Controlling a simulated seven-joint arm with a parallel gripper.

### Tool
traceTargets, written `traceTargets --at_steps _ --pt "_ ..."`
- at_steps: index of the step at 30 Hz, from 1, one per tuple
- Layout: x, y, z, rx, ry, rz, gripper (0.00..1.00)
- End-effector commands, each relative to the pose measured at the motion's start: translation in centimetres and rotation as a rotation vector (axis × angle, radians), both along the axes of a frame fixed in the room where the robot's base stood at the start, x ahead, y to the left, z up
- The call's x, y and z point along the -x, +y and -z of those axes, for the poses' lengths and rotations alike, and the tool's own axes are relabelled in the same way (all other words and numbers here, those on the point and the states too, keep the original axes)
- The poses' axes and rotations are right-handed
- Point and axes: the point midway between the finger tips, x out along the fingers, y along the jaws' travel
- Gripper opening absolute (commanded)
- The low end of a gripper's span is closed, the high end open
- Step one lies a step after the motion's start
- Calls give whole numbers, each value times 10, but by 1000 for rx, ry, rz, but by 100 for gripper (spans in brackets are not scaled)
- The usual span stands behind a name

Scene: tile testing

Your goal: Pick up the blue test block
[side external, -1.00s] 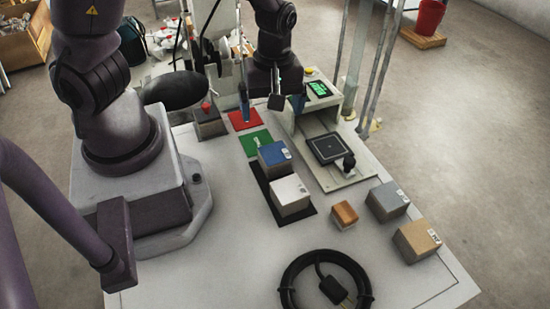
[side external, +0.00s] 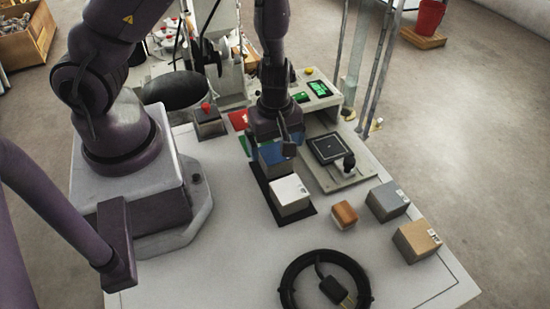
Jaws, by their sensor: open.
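The blue test block (side external: 271,164) sits at the far end of the black mat (side external: 307,211), behind the white block. Its blue top is mostly hidden by my gripper (side external: 274,148), which is down over it. The gripper is open. The picture does not show clearly whether the fingers are beside the block or still above it.
A white block (side external: 290,194) stands close in front of the blue one. An orange block (side external: 344,214), a grey block (side external: 387,201) and a tan block (side external: 416,240) stand to the right. A test stand (side external: 345,176) is right of the gripper. A black cable coil (side external: 288,280) lies in front.

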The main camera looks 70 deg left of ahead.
Motion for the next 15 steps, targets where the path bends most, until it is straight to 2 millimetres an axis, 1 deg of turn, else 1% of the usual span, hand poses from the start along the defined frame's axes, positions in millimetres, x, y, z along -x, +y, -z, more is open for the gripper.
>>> traceTargets --at_steps 1,3,6,9,15 --pt "2 -1 8 0 4 -5 94" --pt "2 -2 17 0 3 -5 94" --pt "2 -2 27 1 1 -4 94" --pt "2 -2 32 0 1 -2 94" --pt "1 -3 33 0 0 0 94"
